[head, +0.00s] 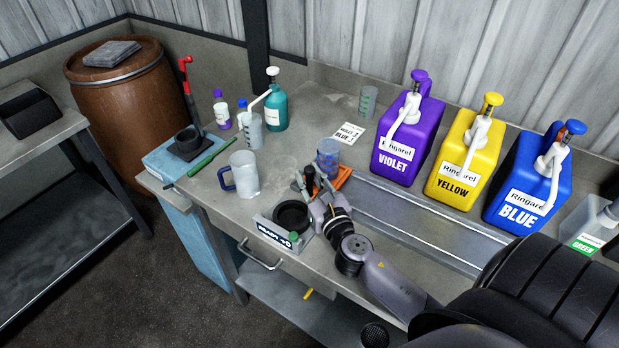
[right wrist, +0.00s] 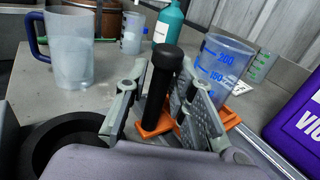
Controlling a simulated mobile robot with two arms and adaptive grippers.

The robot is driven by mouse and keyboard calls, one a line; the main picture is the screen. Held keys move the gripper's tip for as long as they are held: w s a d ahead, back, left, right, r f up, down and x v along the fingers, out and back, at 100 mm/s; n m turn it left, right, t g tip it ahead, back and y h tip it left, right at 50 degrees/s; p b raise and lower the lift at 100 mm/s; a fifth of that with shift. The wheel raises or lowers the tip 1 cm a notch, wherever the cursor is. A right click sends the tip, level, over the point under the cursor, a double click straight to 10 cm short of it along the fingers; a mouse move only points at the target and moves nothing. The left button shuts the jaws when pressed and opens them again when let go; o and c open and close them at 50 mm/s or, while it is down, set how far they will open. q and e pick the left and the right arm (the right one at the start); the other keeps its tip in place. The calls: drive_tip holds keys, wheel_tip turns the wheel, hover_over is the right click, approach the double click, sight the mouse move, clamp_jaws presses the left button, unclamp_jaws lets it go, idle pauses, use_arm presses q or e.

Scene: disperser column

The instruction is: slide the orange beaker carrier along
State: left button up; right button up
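The orange beaker carrier (head: 342,178) sits at the left end of the metal rail track on the bench. It carries a clear beaker with blue markings (head: 328,157) and an upright black post (head: 310,179). In the right wrist view the carrier's orange base (right wrist: 155,129), the post (right wrist: 160,85) and the beaker (right wrist: 222,65) show close up. My right gripper (head: 314,190) is open, with one finger on each side of the post. In the right wrist view a gap shows between the fingers and the post. The fingers partly hide the carrier. My left gripper is not in view.
The rail (head: 425,222) runs clear to the right, in front of violet (head: 405,140), yellow (head: 463,155) and blue (head: 525,180) dispensers. A clear jug (head: 245,173) stands left of the carrier. A round black holder (head: 291,215) is at the bench's front edge, near my right gripper.

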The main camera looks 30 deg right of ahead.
clamp_jaws()
drive_tip(key=shift+d, duration=0.1)
idle(0.4)
